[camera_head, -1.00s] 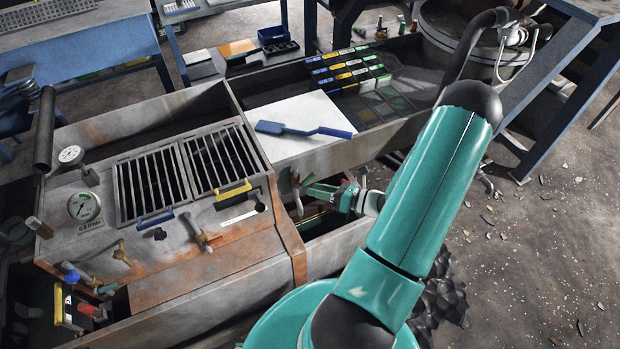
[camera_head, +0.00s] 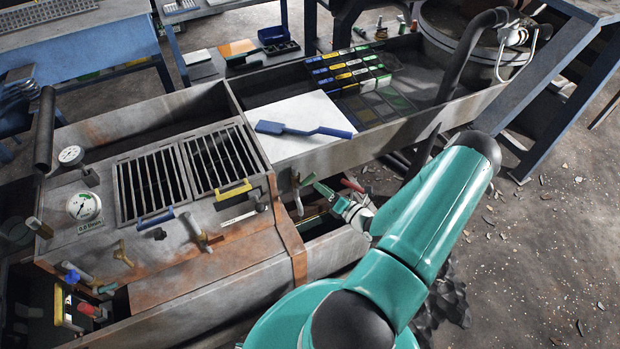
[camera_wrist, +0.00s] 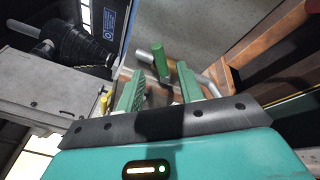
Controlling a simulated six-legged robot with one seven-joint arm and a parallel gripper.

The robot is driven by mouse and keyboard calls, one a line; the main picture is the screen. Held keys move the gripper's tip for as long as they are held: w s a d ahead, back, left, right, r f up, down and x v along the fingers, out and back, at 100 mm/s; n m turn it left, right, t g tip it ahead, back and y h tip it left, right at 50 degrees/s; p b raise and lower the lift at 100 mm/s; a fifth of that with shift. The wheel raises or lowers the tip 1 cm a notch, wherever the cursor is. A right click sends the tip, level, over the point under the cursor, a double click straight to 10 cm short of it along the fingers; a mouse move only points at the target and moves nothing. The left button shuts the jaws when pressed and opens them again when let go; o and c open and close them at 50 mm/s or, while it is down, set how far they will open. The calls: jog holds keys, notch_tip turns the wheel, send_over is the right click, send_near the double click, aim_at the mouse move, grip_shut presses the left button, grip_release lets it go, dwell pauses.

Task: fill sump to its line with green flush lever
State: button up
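A green cylindrical lever handle (camera_wrist: 160,62) on a grey metal rod shows in the wrist view. It lies just beyond and between my fingertips, with a gap visible on its left. My gripper (camera_wrist: 160,84) has green fingers spread apart; I cannot tell whether the right one touches the handle. In the head view the green lever (camera_head: 308,180) sits on the trough's outer side, and my gripper (camera_head: 328,192) is just right of it, partly hidden by my wrist. The sump's fill line cannot be made out.
A rusty metal housing with two barred grates (camera_head: 186,170) and a pressure gauge (camera_head: 84,206) stands left. Coloured sample blocks (camera_head: 348,68) sit behind. Littered floor (camera_head: 560,230) lies at right.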

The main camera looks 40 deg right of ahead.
aim_at(310, 180)
jog(key=w, duration=0.6)
jog(key=shift+w+a, duration=0.15)
jog(key=shift+w, duration=0.2)
grip_shut()
